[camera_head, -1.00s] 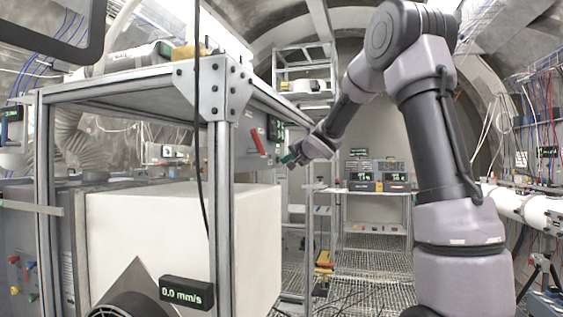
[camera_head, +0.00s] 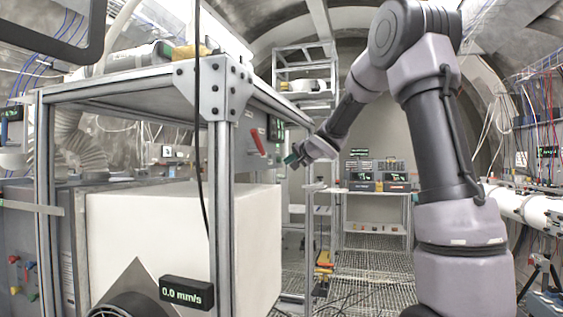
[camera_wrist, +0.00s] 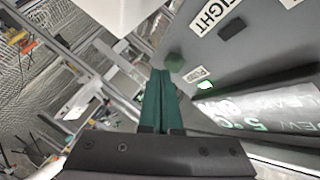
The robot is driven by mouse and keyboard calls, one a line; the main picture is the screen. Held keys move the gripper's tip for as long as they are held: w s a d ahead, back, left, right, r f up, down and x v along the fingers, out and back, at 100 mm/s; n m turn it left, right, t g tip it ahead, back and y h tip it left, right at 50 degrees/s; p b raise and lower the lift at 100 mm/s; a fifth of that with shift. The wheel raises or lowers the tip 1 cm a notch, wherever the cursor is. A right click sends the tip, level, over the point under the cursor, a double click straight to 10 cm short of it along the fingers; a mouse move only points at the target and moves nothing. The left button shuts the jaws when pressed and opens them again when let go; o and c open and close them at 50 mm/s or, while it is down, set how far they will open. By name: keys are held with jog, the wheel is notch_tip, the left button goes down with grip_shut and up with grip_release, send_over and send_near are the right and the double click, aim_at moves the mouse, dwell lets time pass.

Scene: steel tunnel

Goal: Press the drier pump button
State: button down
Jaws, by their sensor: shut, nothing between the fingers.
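A green button (camera_wrist: 176,62) stands out from a grey panel (camera_wrist: 240,65) in the wrist view. A small label (camera_wrist: 196,74) beside it is too blurred to read surely. My gripper (camera_wrist: 161,74) has green fingers, shut together and empty. The fingertips are close to the button in the picture, slightly left of and below it. A small gap shows between them, and I cannot tell the depth. In the head view my gripper (camera_head: 290,159) is at the right of the metal frame's side panel, and the button is not discernible there.
The panel also bears a display (camera_wrist: 260,112), a lit green indicator (camera_wrist: 205,85), a black switch (camera_wrist: 232,29) and a "LIGHT" label (camera_wrist: 214,13). In the head view, a red lever (camera_head: 258,144) and the frame post (camera_head: 220,200) are left of my gripper.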

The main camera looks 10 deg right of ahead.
jog(key=shift+s+d, duration=0.45)
jog(key=shift+d, duration=0.35)
jog(key=shift+s+d, duration=0.4)
jog(key=shift+d, duration=0.45)
jog(key=shift+s+d, duration=0.45)
jog(key=shift+d, duration=0.35)
